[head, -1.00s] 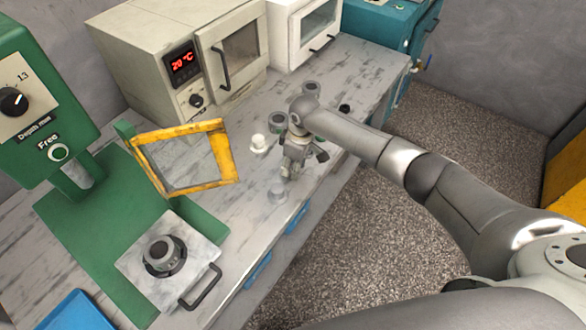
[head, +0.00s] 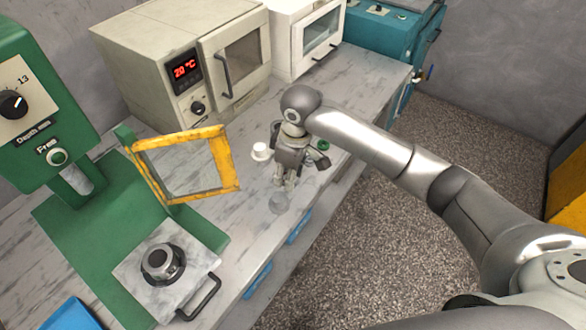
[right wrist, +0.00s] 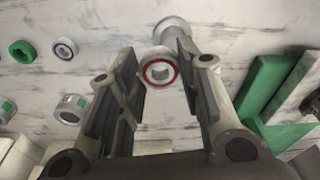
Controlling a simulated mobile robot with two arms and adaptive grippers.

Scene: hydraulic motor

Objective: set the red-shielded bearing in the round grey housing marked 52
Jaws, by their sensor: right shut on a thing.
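The red-shielded bearing (right wrist: 160,72) is a small metal ring with a red band, seen between the fingertips in the right wrist view. My right gripper (right wrist: 158,85) is shut on it. In the head view my right gripper (head: 284,184) points down above the bench, and the bearing cannot be made out. A round grey part (head: 278,203) stands just in front of it; a pale round part (right wrist: 175,28) shows beyond the bearing in the wrist view. Grey round housings with green labels (right wrist: 72,108) lie left in the wrist view; no 52 is readable. My left gripper is not in view.
A green ring (right wrist: 22,51) and another bearing (right wrist: 65,48) lie on the bench. A white part (head: 261,151) stands left of the gripper. The yellow-framed guard (head: 232,160), green press (head: 40,100) and plate with handle (head: 135,268) are further left. Ovens (head: 165,60) stand behind.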

